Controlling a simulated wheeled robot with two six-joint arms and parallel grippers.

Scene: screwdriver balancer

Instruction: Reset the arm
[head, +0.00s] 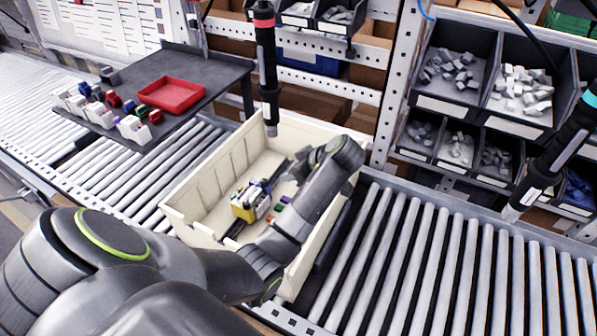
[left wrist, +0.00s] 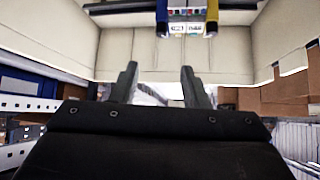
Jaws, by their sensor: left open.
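My left arm reaches over the cream bin (head: 190,187) on the roller conveyor. My left gripper (head: 296,168) is above the inside of the bin, small and partly blended with the dark parts behind it in the head view. In the left wrist view its two fingers (left wrist: 159,88) stand apart with nothing between them. A yellow, white and blue device (head: 249,202) lies in the bin; it also shows at the top of the left wrist view (left wrist: 187,22), apart from the fingers. My right gripper is not in view.
A black screwdriver with a red top (head: 266,62) hangs at the bin's back edge. Another with a teal band (head: 556,156) hangs at the right. A dark side table (head: 205,92) bears a red tray (head: 171,97) and small parts. The rollers (head: 440,262) right of the bin are clear.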

